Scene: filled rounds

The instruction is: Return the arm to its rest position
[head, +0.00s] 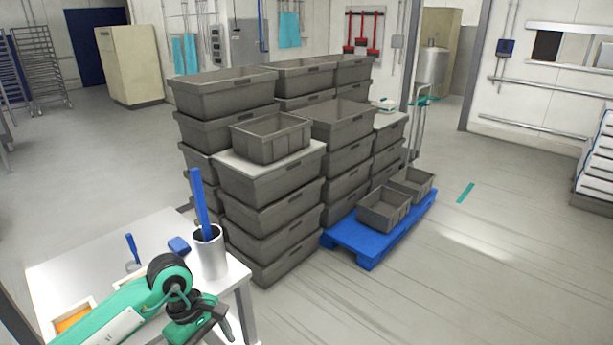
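My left arm comes in from the lower left, green and black, over the front of a white table (95,262). Its gripper (218,325) is at the table's right front corner, in front of a white cup (211,256) with a long blue handle (199,200) standing in it. The gripper's fingers are small and partly overlap, so its opening is unclear, and I see nothing held in it. My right arm and gripper are not in view.
Stacked grey crates (268,225) stand just behind the table. A blue pallet (369,244) with two small grey crates is right of them. A blue block (179,245) and an orange-filled tray (92,309) are on the table.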

